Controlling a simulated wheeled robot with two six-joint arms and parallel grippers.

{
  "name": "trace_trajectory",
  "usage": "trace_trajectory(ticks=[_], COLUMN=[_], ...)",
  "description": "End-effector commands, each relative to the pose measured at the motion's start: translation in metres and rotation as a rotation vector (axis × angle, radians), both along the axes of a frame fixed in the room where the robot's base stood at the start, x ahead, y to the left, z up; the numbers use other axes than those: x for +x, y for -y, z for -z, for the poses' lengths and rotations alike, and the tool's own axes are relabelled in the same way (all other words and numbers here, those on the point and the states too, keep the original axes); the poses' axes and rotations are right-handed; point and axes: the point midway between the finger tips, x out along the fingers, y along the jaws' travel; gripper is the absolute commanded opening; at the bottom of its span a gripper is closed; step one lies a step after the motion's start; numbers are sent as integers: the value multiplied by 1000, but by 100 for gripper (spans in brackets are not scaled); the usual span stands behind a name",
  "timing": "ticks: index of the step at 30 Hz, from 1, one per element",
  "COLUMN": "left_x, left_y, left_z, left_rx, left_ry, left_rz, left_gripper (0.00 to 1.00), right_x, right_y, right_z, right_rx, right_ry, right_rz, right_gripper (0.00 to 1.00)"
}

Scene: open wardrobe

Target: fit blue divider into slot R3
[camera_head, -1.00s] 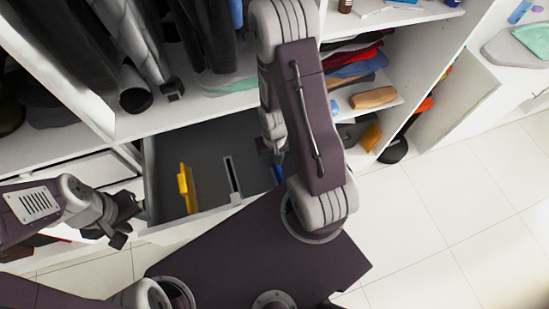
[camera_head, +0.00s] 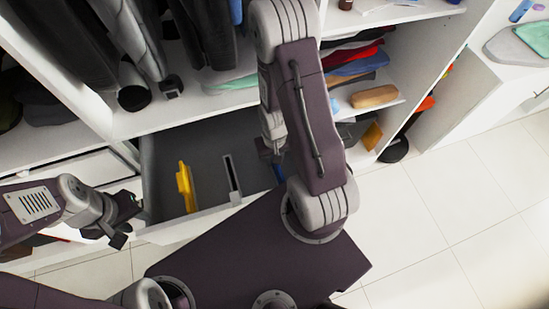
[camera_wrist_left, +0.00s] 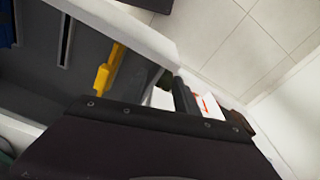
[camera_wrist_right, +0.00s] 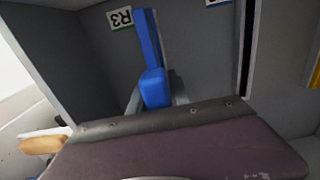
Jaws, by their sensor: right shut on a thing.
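The blue divider (camera_wrist_right: 154,88) stands between the fingers of my right gripper (camera_wrist_right: 156,100) in the right wrist view, inside the grey drawer. A label reading R3 (camera_wrist_right: 121,18), upside down, is on the drawer wall just left of its far end. The slot itself and the divider's lower edge are hidden.
A yellow divider (camera_head: 185,187) stands in the drawer's left part; it also shows in the left wrist view (camera_wrist_left: 108,70). A dark slot with a light frame (camera_head: 232,178) lies between the dividers. Hanging clothes (camera_head: 200,35) are above, folded clothes (camera_head: 358,62) right.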

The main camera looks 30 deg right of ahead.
Motion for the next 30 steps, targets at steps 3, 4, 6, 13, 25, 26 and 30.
trace_trajectory(ticks=[3,4,6,13,25,26,30], left_x=[0,0,0,0,0,0,0], left_y=[0,0,0,0,0,0,0], left_z=[4,5,7,13,15,15,13], left_rx=[0,0,0,0,0,0,0], left_ry=[0,0,0,0,0,0,0], left_rz=[0,0,0,0,0,0,0], left_gripper=[36,36,36,36,36,36,36], right_x=[0,0,0,0,0,0,0], right_y=[0,0,0,0,0,0,0], right_z=[4,5,7,13,15,15,13], right_rx=[0,0,0,0,0,0,0], right_ry=[0,0,0,0,0,0,0], right_rz=[0,0,0,0,0,0,0], right_gripper=[0,0,0,0,49,49,49])
